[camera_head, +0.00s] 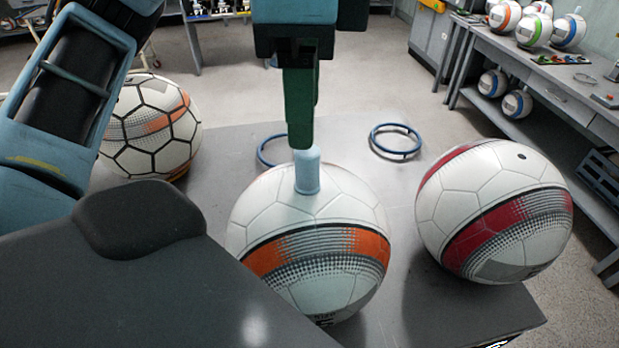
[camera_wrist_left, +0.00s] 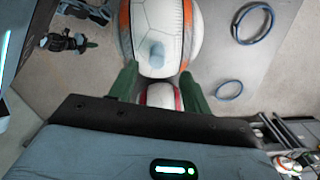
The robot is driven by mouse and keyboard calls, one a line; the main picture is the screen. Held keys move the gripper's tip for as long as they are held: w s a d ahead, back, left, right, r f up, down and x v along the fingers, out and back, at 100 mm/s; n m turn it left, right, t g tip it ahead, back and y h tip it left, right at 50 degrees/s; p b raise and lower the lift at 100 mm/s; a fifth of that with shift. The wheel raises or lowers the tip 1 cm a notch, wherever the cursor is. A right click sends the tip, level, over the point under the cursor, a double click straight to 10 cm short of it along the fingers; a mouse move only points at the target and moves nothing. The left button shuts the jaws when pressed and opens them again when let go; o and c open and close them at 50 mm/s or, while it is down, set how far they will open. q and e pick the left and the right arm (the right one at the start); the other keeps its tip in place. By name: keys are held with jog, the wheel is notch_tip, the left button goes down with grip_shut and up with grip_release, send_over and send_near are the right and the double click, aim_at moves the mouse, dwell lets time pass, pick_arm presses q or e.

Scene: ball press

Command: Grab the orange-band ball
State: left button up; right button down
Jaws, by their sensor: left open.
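The orange-band ball (camera_head: 310,255) is white with an orange band and a pale blue knob (camera_head: 307,172) on top. It rests upright on the grey table (camera_head: 400,320) in the head view. My left gripper (camera_head: 301,143) points down right above the knob, its green fingertips at about the knob's top. In the left wrist view the orange-band ball (camera_wrist_left: 157,28) lies just beyond the open fingers (camera_wrist_left: 158,72), with the knob (camera_wrist_left: 155,50) roughly centred between them. I cannot tell whether a finger touches the knob. My right gripper is not in view.
A red-band ball (camera_head: 495,210) sits close to the right on the table. A black-seamed ball (camera_head: 150,130) with an orange patch stands at left, partly behind my left arm. Two blue rings, one here (camera_head: 396,141), lie behind. A workbench (camera_head: 545,80) with several balls stands far right.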

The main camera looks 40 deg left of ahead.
aim_at(305, 166)
pick_arm(q)
jog(key=shift+f, duration=0.25)
jog(key=shift+f+b, duration=0.35)
jog(key=shift+f, duration=1)
notch_tip(305, 166, down, 3)
jog(key=shift+d+f+b, duration=0.15)
jog(key=shift+f+b, duration=0.05)
jog(key=shift+b, duration=0.15)
jog(key=shift+f, duration=0.65)
jog(key=shift+s, duration=0.1)
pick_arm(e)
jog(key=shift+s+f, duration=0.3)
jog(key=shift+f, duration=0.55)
